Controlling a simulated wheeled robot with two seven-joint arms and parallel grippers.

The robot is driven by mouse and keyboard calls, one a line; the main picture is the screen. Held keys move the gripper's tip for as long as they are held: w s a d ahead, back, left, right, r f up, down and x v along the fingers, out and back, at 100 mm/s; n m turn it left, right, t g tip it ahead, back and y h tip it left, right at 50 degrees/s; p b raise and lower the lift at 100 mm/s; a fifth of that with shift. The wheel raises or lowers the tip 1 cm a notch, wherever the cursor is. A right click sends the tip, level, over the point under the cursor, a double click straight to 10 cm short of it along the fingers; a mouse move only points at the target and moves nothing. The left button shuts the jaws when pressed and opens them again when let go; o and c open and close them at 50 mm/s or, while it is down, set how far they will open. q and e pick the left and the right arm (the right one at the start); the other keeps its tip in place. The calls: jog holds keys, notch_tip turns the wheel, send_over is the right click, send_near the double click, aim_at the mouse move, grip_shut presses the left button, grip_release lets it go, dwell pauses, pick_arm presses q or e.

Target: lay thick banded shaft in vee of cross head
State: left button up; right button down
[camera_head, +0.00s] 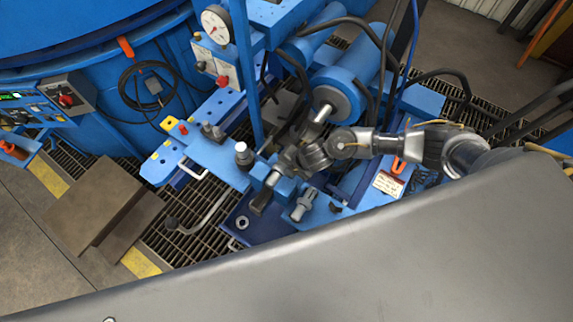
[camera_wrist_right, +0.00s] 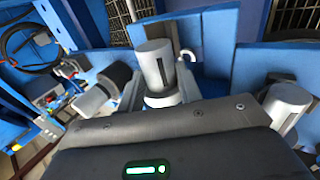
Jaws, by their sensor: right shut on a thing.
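My right gripper (camera_head: 276,174) reaches in from the right, low over the blue bench. It is shut on a thick grey shaft (camera_wrist_right: 153,66), which stands between its two fingers in the right wrist view, with a wider collar below. In the head view the gripper hides much of the shaft. A dark-ended piece (camera_head: 261,201) shows just below the gripper; I cannot tell whether it belongs to the shaft. The blue cross head (camera_head: 281,186) appears to be beside the fingertips. Its vee is not clear, and I cannot tell whether the shaft touches it. My left gripper is not in view.
An upright steel post (camera_head: 243,156) stands left of the gripper. Another grey collared piece (camera_head: 303,205) lies to its lower right, also in the right wrist view (camera_wrist_right: 286,104). A blue tray (camera_head: 270,232) holds a ring (camera_head: 242,222). Blue cylinders (camera_head: 345,85) and hoses crowd behind.

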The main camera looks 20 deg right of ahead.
jog(key=shift+w+a+r, duration=0.1)
jog(key=shift+r, duration=0.05)
jog(key=c, duration=0.9)
grip_release()
jog(key=shift+c, duration=0.2)
jog(key=shift+o, duration=0.3)
jog(key=shift+s+f, duration=0.2)
jog(key=p+v, duration=0.1)
jog(key=v, duration=1)
jog(key=shift+w+p, duration=0.15)
jog(key=shift+p, duration=0.15)
jog(key=b+x, duration=0.1)
jog(key=x, duration=0.9)
jog(key=shift+f+b, duration=0.15)
jog(key=shift+b, duration=0.15)
jog(key=shift+w+f, duration=0.15)
jog(key=shift+f, duration=0.05)
